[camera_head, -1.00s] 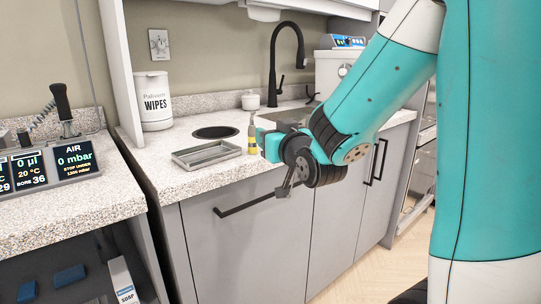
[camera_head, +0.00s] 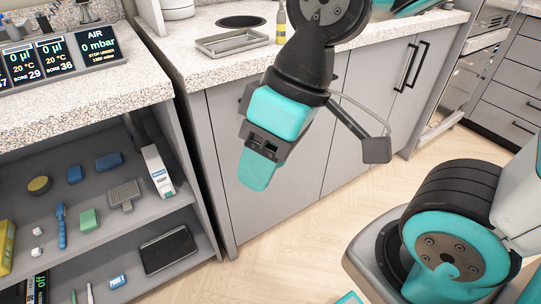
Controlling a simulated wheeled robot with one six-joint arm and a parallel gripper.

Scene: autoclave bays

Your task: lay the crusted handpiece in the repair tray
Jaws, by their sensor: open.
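A shallow metal tray (camera_head: 232,42) sits on the speckled counter at the top and looks empty. I cannot tell from its look whether it is the repair tray. I cannot make out the crusted handpiece. Thin stick-like items (camera_head: 90,293) lie at the bottom left, too small to identify. My gripper (camera_head: 258,172) hangs in front of the grey cabinet doors, below the counter edge, pointing down. It is open, with nothing seen in it, and stands right of the open shelves.
A yellow bottle (camera_head: 281,23) stands beside the metal tray. The wooden floor (camera_head: 310,240) is clear.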

